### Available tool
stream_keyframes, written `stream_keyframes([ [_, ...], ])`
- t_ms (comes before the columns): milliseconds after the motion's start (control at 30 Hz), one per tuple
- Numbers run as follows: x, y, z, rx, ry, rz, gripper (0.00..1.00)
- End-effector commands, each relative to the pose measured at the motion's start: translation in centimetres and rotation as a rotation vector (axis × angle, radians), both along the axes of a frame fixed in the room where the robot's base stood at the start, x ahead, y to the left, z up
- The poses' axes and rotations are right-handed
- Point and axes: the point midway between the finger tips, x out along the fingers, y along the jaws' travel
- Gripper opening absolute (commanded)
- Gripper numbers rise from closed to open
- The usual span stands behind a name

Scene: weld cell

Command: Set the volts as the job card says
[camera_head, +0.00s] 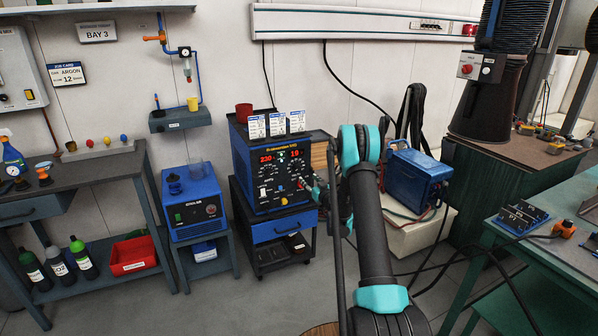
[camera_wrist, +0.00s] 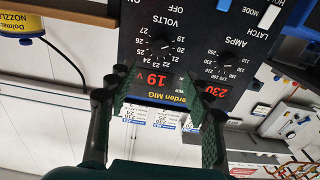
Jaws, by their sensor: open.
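The blue and black welder (camera_head: 262,190) stands on a cart, with a red display reading about 220 or 230 on the left and 19 on the right. In the upside-down wrist view, the volts dial (camera_wrist: 161,47) has a scale running to 27, and its display (camera_wrist: 156,79) reads 19 V. The amps display (camera_wrist: 217,90) reads 230. Three white cards (camera_head: 278,123) stand along the welder's top; their small print is unreadable. My gripper (camera_head: 311,186) is at the panel's right side. In the wrist view my gripper (camera_wrist: 164,82) is open and empty, its fingers apart before the panel.
A red cup (camera_head: 243,112) is on top. A green bench (camera_head: 540,215) is at right.

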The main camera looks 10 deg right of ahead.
Motion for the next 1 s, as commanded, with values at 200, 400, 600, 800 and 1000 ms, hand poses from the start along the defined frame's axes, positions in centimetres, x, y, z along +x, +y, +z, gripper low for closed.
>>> stream_keyframes([
  [200,4.3,1.4,0.0,0.0,0.0,0.001,0.51],
  [400,7.8,2.5,0.0,0.0,0.0,0.001,0.51],
  [600,10.1,3.3,0.0,0.0,0.0,0.001,0.51],
  [800,10.9,3.6,0.0,0.0,0.0,0.001,0.51],
  [1000,10.9,3.6,0.0,0.0,0.0,0.001,0.51],
])
